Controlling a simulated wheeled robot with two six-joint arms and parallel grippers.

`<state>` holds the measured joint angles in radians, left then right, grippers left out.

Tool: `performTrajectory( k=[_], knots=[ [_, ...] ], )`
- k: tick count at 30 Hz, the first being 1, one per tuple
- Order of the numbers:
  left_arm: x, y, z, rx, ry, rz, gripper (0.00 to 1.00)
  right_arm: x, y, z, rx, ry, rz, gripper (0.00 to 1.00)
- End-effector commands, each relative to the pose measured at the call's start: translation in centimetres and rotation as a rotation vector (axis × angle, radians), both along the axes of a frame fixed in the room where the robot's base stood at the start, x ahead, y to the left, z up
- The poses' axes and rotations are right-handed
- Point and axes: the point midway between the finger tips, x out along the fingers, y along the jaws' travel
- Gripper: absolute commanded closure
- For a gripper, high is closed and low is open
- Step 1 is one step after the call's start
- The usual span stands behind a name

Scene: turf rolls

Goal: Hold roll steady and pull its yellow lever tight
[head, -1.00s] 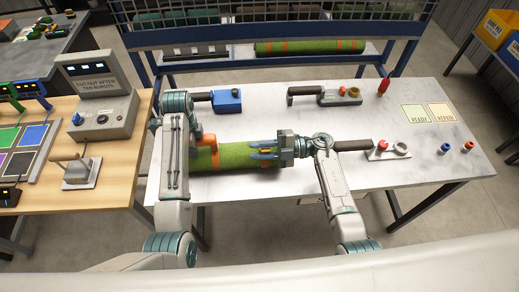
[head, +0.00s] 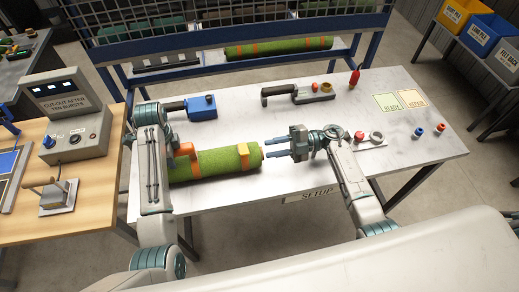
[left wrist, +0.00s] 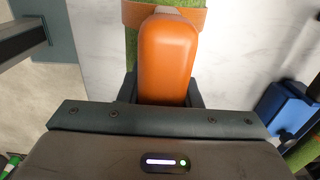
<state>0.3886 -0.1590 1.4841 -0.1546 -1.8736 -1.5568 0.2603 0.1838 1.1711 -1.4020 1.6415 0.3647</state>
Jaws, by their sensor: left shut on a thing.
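The green turf roll (head: 208,165) lies on the setup table, with an orange band near each end. Its yellow lever (head: 243,157) stands out at the right-hand band; I cannot tell how tight it is. An orange handle (head: 186,149) rises at the left-hand band and fills the top middle of the left wrist view (left wrist: 168,55). My left gripper (left wrist: 163,92) is shut on this handle; its fingertips are mostly hidden. My right gripper (head: 272,147) is open and empty, just right of the roll's end, fingers pointing left, apart from the lever.
A blue tool (head: 201,107) and a grey tool with a dark handle (head: 300,93) lie at the back of the table (head: 340,120). A red item (head: 354,77) stands behind. Small red and blue caps (head: 418,131) are at the right. The control box (head: 75,130) stands left.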

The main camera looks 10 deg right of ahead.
Motion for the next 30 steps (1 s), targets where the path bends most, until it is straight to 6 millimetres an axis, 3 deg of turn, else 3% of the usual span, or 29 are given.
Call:
performTrajectory(
  k=[11, 16, 17, 23, 30],
  knots=[
    [-0.1, 0.0, -0.1, 0.0, 0.002, 0.001, 1.0, 0.0, -0.9, 0.0, 0.0, 0.0, 0.0, 0.71],
    [-0.1, 0.0, -0.1, 0.0, 0.002, 0.001, 1.0, 0.2, -0.9, 0.2, -0.002, 0.022, 0.001, 1.0],
    [-0.1, 0.0, -0.1, 0.0, 0.002, 0.001, 1.0, 0.3, -1.0, 0.3, -0.003, 0.037, 0.001, 1.0],
    [-0.1, 0.0, -0.1, 0.0, 0.002, 0.0, 1.0, 1.5, -1.4, 1.8, -0.026, 0.259, 0.005, 1.0],
    [-0.1, 0.0, -0.1, -0.001, 0.002, 0.0, 1.0, 3.5, -2.2, 4.3, -0.067, 0.658, -0.003, 1.0]
  ],
)
